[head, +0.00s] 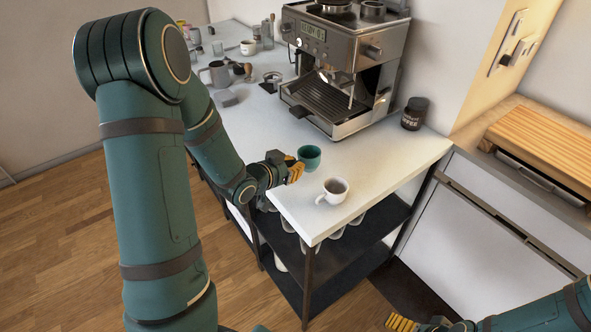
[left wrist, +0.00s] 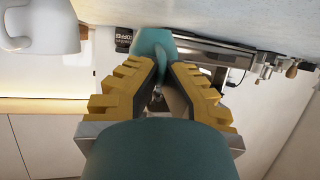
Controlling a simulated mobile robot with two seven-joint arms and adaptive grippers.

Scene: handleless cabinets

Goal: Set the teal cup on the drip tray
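The teal cup (head: 310,157) is upright over the white counter, behind the white cup. My left gripper (head: 296,170) is at its near left side. In the left wrist view the yellow fingers of the left gripper (left wrist: 165,66) lean together, with a teal part of the cup (left wrist: 153,42) between their tips; they look closed on it, probably at the handle. I cannot tell whether the cup touches the counter. The drip tray (head: 323,102) is the dark ribbed tray at the front of the espresso machine and looks empty. My right gripper (head: 402,322) is partly cut off at the bottom edge.
A white cup with dark liquid (head: 333,190) stands near the counter's front corner. The espresso machine (head: 345,60) stands at the back, with a dark coffee jar (head: 414,113) to its right. A steel pitcher (head: 216,74) and small tools lie left.

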